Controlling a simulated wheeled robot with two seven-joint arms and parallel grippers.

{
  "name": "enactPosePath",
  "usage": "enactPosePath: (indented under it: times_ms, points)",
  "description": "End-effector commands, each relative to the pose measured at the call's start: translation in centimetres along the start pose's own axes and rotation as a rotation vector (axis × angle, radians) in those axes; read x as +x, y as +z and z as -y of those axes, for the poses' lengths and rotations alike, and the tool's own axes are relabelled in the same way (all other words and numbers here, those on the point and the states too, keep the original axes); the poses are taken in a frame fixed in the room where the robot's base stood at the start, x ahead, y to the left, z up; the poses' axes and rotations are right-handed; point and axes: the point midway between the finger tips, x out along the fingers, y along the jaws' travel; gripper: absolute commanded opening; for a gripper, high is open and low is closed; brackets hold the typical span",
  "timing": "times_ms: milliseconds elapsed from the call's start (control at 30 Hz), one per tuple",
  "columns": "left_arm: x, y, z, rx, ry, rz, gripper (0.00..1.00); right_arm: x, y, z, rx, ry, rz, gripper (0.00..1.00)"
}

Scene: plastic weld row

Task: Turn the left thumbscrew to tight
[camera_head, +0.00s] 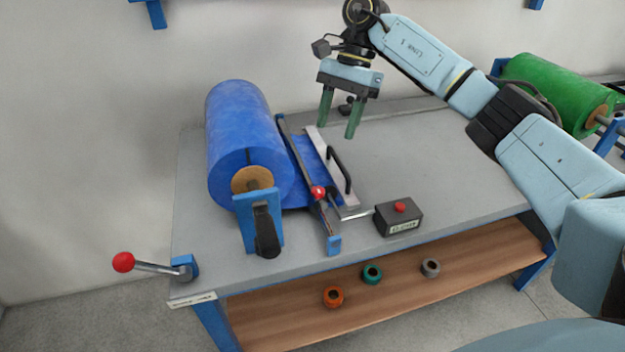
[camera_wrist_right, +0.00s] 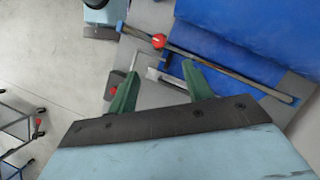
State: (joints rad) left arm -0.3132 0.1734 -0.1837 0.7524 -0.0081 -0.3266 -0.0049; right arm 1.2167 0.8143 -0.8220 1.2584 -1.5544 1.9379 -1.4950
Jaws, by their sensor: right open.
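I cannot make out with certainty which part is the left thumbscrew. A black handle or knob (camera_head: 265,235) sits on the blue bracket (camera_head: 243,212) at the near end of the blue roll (camera_head: 235,130). A small dark knob (camera_head: 346,106) shows at the back of the bench, partly behind my right gripper (camera_head: 338,128). That gripper is open and empty, its green fingers pointing down above the far end of the pale bar (camera_head: 318,148). My left gripper is not in view.
The grey bench (camera_head: 450,160) is clear at the right. Another red-knobbed lever (camera_head: 123,262) juts out front left. Several rings, one orange (camera_head: 333,297), lie on the wooden shelf.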

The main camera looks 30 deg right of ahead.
Motion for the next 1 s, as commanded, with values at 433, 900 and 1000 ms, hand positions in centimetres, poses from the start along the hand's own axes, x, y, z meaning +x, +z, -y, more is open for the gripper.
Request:
enactPosePath:
  times_ms: [433,900,1000]
  points:
    - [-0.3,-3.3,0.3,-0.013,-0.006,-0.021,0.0,8.4,0.1,-0.1,-0.002,0.004,0.003,0.5]
    - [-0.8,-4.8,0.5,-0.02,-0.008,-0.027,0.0,13.0,0.1,0.0,0.0,0.0,0.001,0.5]
    - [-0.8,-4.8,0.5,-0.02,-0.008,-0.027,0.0,13.1,0.1,0.0,0.0,0.0,0.001,0.5]
